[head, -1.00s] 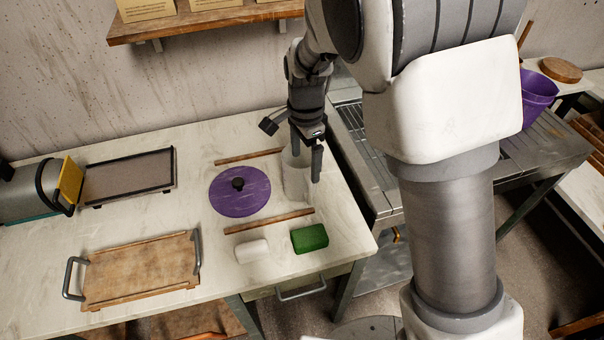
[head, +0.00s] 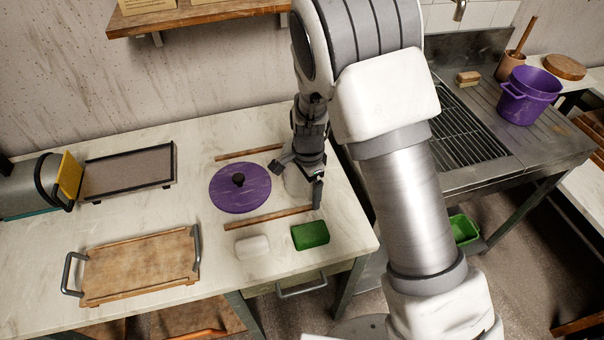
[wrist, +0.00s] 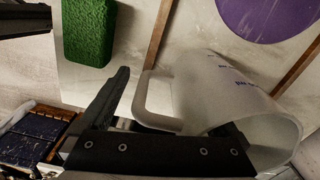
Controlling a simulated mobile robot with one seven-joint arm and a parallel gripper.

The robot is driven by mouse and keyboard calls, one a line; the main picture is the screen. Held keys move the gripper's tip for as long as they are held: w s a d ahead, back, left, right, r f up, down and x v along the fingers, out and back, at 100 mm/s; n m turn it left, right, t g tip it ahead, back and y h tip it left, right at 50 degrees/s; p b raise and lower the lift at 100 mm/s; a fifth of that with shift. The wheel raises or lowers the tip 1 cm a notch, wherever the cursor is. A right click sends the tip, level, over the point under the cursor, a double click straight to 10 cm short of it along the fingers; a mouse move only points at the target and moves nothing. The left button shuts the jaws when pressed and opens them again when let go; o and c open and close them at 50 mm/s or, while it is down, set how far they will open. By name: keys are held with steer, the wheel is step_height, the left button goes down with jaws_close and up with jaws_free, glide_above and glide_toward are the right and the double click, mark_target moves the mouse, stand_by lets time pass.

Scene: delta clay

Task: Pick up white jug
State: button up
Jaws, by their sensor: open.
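The white jug (head: 292,182) stands on the pale table right of the purple lid, mostly hidden behind my gripper in the head view. In the wrist view, the jug (wrist: 222,88) shows purple lettering, its handle (wrist: 143,103) on the left and its open mouth at lower right. My gripper (head: 299,182) is open at the jug. In the wrist view one finger lies left of the handle; the other shows partly, dark, at the jug's mouth. I cannot tell whether either finger touches the jug.
The purple lid (head: 240,187) lies left of the jug, between two wooden strips (head: 268,218). A green block (head: 310,235) and a white block (head: 252,246) lie in front. A wooden tray (head: 140,268) is further left. A metal sink unit (head: 470,130) stands right.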

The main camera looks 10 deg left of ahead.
steer(key=shift+c, duration=0.2)
jaws_close()
steer(key=shift+r, duration=0.15)
stand_by(0.3)
